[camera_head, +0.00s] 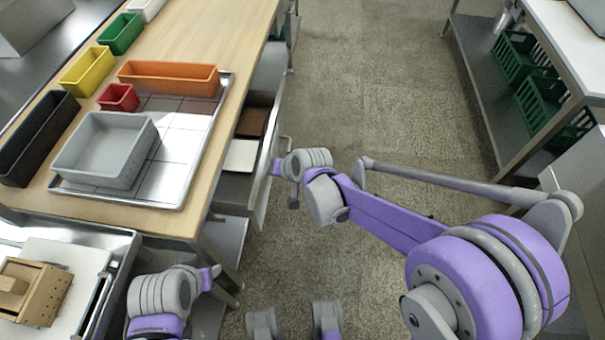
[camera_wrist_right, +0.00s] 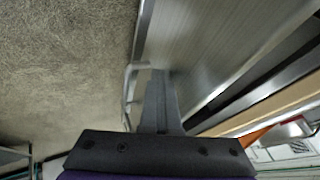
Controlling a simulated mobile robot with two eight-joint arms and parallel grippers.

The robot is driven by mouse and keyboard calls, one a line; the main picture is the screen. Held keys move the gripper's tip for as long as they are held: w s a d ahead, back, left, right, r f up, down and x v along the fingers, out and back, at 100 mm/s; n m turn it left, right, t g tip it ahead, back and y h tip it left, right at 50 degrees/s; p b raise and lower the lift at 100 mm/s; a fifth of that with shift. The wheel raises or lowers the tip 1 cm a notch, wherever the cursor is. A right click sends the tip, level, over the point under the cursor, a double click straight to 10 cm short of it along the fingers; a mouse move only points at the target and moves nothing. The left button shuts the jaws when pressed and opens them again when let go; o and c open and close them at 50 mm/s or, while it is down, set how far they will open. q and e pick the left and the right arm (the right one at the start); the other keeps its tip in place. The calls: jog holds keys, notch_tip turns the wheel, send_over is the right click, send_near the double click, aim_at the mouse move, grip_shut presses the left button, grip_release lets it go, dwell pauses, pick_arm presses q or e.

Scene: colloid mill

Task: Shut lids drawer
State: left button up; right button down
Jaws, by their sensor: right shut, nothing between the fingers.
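A metal drawer (camera_head: 262,180) stands pulled out from under the wooden-topped table, on its right side. A brown flat item (camera_head: 252,122) and a white flat item (camera_head: 241,155) lie in it. My right gripper (camera_head: 277,168) is at the drawer's outer front, by its bar handle (camera_head: 285,143). In the right wrist view the shut, empty fingers (camera_wrist_right: 158,95) point at the metal front panel (camera_wrist_right: 205,40), close beside the handle (camera_wrist_right: 130,90); I cannot tell whether they touch. My left gripper (camera_head: 208,277) is low near the table's front corner, and its jaws are too small to read.
The table (camera_head: 190,40) holds a metal tray (camera_head: 190,165) with a grey bin (camera_head: 105,150), and several coloured bins. A shelf unit with green crates (camera_head: 535,95) stands at the right. The floor (camera_head: 370,90) between is clear.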

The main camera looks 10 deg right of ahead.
jog(key=w+a, duration=0.1)
jog(key=a, duration=0.2)
jog(key=w+a, duration=0.1)
jog(key=a, duration=0.3)
jog(key=w+a, duration=0.1)
jog(key=a, duration=0.3)
jog(key=shift+w+a, duration=0.15)
jog(key=shift+a, duration=0.1)
pick_arm(q)
jog(key=shift+d+r, duration=0.1)
jog(key=shift+r, duration=0.1)
pick_arm(e)
jog(key=shift+a, duration=0.2)
jog(key=shift+r, duration=0.1)
